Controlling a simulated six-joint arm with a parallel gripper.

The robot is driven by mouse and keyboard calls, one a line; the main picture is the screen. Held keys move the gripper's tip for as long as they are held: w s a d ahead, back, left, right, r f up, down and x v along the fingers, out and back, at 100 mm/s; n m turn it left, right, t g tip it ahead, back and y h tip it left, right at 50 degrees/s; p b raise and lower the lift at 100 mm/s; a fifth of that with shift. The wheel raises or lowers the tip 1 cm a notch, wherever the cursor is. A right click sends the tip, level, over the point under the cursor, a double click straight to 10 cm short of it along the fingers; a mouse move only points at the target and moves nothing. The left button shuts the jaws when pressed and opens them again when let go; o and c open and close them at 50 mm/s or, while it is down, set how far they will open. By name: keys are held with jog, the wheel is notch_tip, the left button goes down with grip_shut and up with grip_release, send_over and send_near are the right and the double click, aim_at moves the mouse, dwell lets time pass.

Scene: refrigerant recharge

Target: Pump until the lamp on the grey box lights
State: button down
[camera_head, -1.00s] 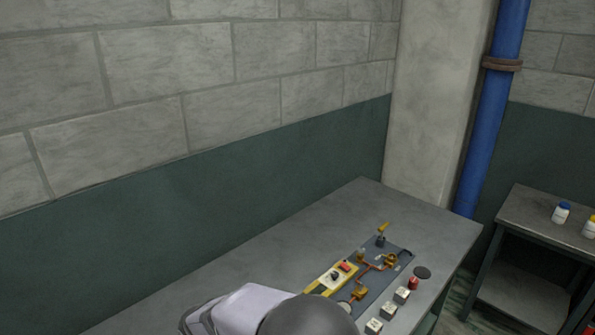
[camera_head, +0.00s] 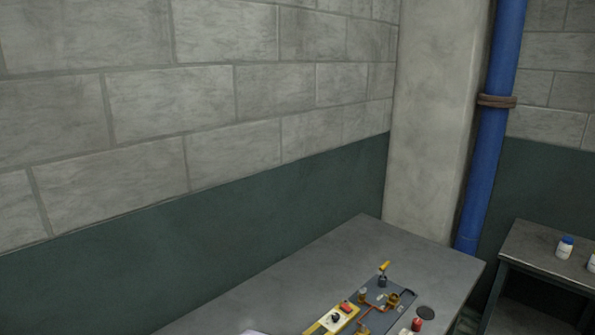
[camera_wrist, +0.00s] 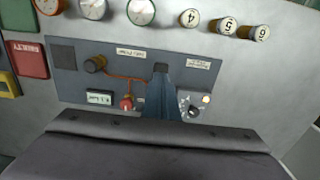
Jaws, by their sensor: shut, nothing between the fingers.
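In the wrist view a dark grey panel (camera_wrist: 70,60) carries a brass fitting (camera_wrist: 95,64) with an orange pipe, a red-topped part (camera_wrist: 127,102) and a small display (camera_wrist: 98,97). A small round pale-yellow spot, perhaps a lamp (camera_wrist: 206,99), shows beside a round dial (camera_wrist: 193,112); I cannot tell whether it is lit or whether it sits on the grey box. My gripper (camera_wrist: 163,95) is shut and empty, seen over the middle of the panel; contact cannot be told. A yellow lever (camera_head: 384,266) stands upright at the panel's far end in the head view.
The panel lies on a grey table (camera_head: 365,240) by a wall. Several gauges (camera_wrist: 141,11) and numbered cylinders (camera_wrist: 227,25) line one side, with a red block (camera_wrist: 27,59) at left. A side table (camera_head: 525,245) holds a blue-capped bottle (camera_head: 565,247). The table's far end is clear.

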notch_tip(320, 180, up, 5)
jog(key=p, duration=0.4)
dwell(0.5)
